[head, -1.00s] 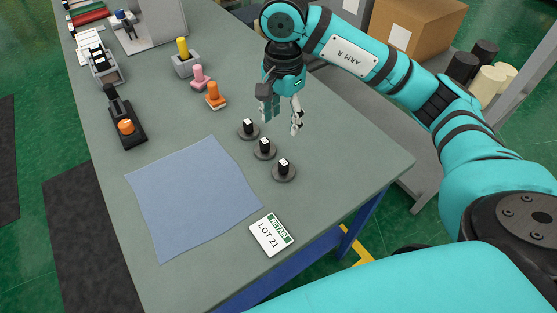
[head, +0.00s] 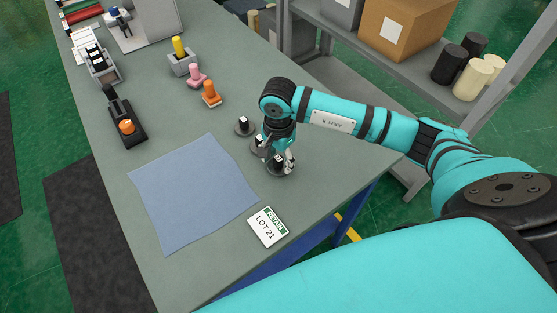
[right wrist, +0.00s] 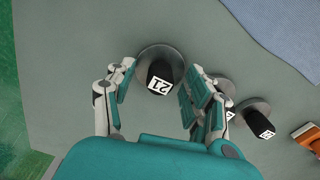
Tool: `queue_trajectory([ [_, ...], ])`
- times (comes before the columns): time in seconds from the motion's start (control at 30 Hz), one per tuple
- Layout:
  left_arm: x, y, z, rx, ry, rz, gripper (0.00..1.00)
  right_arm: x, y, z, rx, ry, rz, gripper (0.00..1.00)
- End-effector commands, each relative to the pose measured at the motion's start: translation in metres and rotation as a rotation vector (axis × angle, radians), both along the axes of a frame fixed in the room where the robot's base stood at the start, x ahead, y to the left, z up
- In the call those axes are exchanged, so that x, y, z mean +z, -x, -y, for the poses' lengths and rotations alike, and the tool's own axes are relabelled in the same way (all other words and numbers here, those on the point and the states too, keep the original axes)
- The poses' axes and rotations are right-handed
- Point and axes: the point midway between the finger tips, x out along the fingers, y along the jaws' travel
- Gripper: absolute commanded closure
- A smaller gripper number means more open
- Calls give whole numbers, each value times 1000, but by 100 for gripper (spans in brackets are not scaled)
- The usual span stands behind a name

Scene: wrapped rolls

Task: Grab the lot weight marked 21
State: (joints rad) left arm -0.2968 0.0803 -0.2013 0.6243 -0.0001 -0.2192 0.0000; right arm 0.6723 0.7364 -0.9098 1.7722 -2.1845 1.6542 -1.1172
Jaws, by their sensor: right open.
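The lot weight marked 21 (right wrist: 160,73) has a black grip with a white label on a round grey base. In the head view it is the front one of a row of three weights (head: 276,164). My right gripper (head: 281,157) is over it, pointing down. In the right wrist view my right gripper (right wrist: 158,90) is open, with one finger on each side of the weight and gaps between. Two other weights, the far one (head: 244,125) and the middle one (head: 257,145), stand behind it; their marks are not readable. My left gripper is out of view.
A white card reading "RETAIN LOT 21" (head: 267,227) lies near the table's front edge. A blue cloth (head: 190,195) lies left of the weights. Orange (head: 211,93), pink (head: 196,75) and yellow-handled (head: 180,50) items stand farther back. Grey table is bare to the right.

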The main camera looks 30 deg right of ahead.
Motion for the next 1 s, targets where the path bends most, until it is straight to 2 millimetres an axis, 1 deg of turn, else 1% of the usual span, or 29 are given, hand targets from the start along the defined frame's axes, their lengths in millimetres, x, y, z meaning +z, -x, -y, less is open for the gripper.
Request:
queue_trajectory([
  [0.1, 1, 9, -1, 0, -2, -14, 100, -6, 0, 0, -1, 2, 1, 47],
  [0.27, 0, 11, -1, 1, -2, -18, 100, -7, 0, 0, 0, 2, 1, 47],
  [0.3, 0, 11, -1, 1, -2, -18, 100, -7, 0, 0, 0, 2, 1, 48],
  [0.7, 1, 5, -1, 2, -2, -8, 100, -6, 0, 0, 0, 1, 0, 100],
  [1.0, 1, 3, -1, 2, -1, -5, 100, -6, 0, 0, 0, 1, 1, 100],
])
